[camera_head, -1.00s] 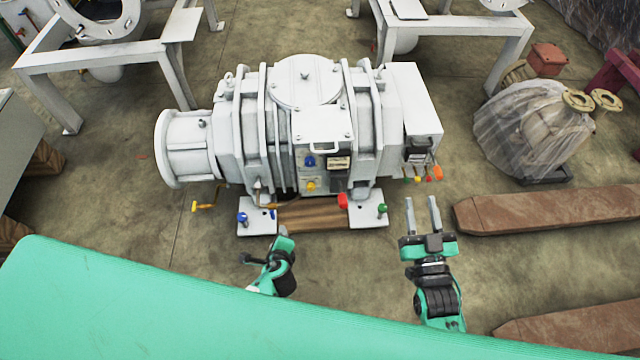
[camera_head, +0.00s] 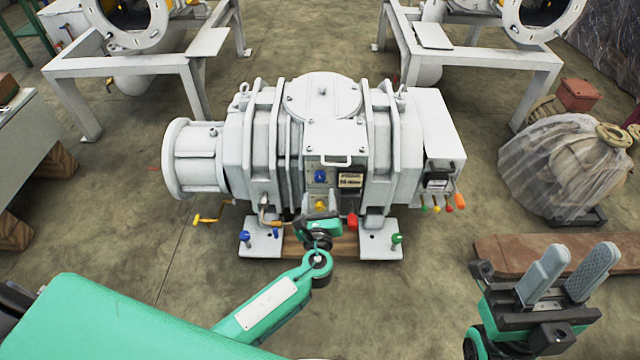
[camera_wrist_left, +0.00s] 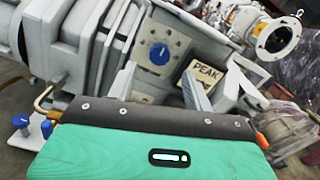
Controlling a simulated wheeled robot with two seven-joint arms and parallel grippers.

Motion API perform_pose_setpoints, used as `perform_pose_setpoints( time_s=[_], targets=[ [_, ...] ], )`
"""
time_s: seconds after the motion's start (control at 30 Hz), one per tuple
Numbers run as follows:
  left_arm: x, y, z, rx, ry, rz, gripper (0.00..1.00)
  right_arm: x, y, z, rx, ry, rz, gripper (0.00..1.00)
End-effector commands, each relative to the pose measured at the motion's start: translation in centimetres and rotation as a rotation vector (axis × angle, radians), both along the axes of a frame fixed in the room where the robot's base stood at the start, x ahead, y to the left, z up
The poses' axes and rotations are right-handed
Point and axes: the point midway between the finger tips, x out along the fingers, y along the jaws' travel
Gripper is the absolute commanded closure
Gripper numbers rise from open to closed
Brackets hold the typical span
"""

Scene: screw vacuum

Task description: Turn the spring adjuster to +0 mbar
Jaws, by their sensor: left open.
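The white vacuum machine (camera_head: 330,135) stands in the middle of the head view. Its front panel carries a blue knob (camera_head: 320,177), the likely spring adjuster, above a yellow knob (camera_head: 320,206). In the left wrist view the blue knob (camera_wrist_left: 159,54) sits on a grey plate with marks around it, too small to read. My left gripper (camera_head: 320,203) is just in front of and below this panel. Its fingers (camera_wrist_left: 158,85) are apart below the blue knob, with nothing visible between them. My right gripper (camera_head: 574,262) is open and empty at the lower right, away from the machine.
A label plate reading PEAK (camera_wrist_left: 203,76) is right of the blue knob. Several coloured handles, including a red one (camera_head: 352,220) and an orange one (camera_head: 460,201), stick out at the machine's front. A brown beam (camera_head: 530,247) lies near my right gripper.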

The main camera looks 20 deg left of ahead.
Motion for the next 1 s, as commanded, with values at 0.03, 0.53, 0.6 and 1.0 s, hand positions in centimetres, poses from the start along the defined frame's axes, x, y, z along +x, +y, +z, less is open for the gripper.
perform_pose_setpoints(
  time_s=[0.03, 0.53, 0.6, 1.0],
  targets=[
    [1.2, 0.3, -0.1, 0.000, -0.002, 0.001, 0.48, 0.0, 0.0, -0.2, 0.002, -0.009, 0.000, 0.64],
    [6.4, 1.8, -0.1, -0.002, 0.000, 0.000, 0.48, -0.1, 0.0, 0.4, 0.004, -0.047, 0.001, 0.64],
    [6.5, 1.9, 0.0, -0.002, 0.001, -0.001, 0.48, -0.1, 0.0, 0.4, 0.005, -0.046, 0.001, 0.64],
    [6.4, 1.8, -0.1, -0.002, 0.001, -0.001, 0.93, -0.1, 0.0, 0.4, 0.004, -0.046, 0.001, 0.64]
  ],
)
